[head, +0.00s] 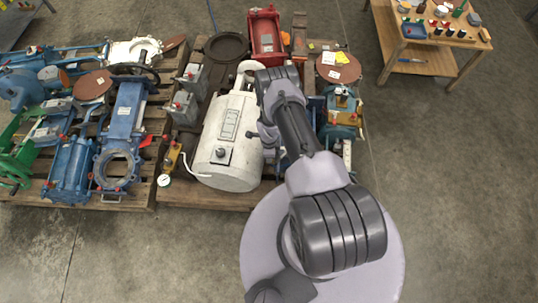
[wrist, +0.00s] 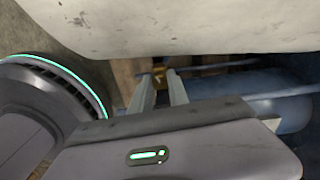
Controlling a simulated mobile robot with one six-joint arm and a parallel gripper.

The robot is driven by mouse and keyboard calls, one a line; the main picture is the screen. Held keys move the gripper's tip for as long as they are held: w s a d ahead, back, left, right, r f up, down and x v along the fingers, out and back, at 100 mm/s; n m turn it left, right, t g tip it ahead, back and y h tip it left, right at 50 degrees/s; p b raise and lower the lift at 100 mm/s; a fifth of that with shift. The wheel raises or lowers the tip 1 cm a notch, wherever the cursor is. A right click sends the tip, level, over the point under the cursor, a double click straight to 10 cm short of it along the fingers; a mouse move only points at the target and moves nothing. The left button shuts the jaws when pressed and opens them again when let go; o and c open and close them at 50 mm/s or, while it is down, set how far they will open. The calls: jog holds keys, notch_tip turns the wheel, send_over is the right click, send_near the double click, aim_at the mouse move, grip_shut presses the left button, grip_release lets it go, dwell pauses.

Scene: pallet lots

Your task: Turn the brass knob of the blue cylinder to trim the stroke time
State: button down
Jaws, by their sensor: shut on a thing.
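My gripper (wrist: 160,78) reaches away from the wrist camera with its two pale fingers. Its fingertips are shut on the small brass knob (wrist: 159,71), of which only a little shows between them. The blue cylinder (wrist: 235,84) lies to the right of the fingers, partly hidden by my wrist housing and the white tank above. In the head view my arm covers my gripper and the knob, and the cylinder cannot be made out clearly.
A white tank (head: 228,140) stands left of my arm; its pale underside (wrist: 180,25) hangs close over the fingers. Valves and actuators crowd the wooden pallets (head: 225,197). A wooden bench (head: 435,64) stands at the upper right. The concrete floor in front is clear.

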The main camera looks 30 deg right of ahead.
jog(key=shift+n, duration=1.8)
jog(key=c, duration=1.3)
grip_release()
jog(key=shift+o, duration=0.2)
notch_tip(320, 180, up, 17)
jog(key=p, duration=0.8)
jog(key=shift+r, duration=0.2)
